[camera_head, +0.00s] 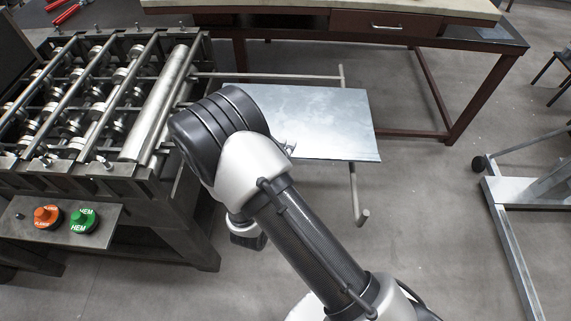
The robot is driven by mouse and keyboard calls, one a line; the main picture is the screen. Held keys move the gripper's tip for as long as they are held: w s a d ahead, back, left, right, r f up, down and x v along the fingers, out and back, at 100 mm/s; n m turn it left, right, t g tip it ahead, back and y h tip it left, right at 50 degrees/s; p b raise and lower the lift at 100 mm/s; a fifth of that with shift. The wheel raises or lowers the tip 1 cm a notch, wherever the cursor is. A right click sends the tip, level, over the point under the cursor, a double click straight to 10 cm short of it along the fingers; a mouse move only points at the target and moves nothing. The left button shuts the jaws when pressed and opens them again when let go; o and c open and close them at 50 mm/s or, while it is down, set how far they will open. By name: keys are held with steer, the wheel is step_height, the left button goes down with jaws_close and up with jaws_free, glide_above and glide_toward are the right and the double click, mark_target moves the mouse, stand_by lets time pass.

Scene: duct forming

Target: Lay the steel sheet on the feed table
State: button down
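The steel sheet (335,122) is a flat, bright grey plate to the right of the roll-forming machine. It lies level over or just above the feed table, whose thin bars (355,190) stick out beyond the sheet at front and back. I cannot tell whether the sheet touches these bars. My arm covers the sheet's left front part. A small grey part of my gripper (288,148) shows at the sheet beside my arm's wrist; the rest is hidden, so its fingers and any hold on the sheet cannot be made out.
The roll-forming machine (125,155) with rollers stands at left, with an orange button (46,215) and a green button (82,220) on its front panel. A workbench (380,28) with a drawer stands behind. A wheeled metal frame (510,235) is at right. Floor between is clear.

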step_height(320, 180, down, 6)
steer(key=shift+r+b, duration=0.1)
steer(key=shift+b, duration=0.65)
steer(key=c, duration=1.8)
jaws_free()
steer(key=a+p+v, duration=0.1)
steer(key=p+v, duration=0.2)
steer(key=v, duration=1.4)
steer(key=shift+f+p, duration=0.35)
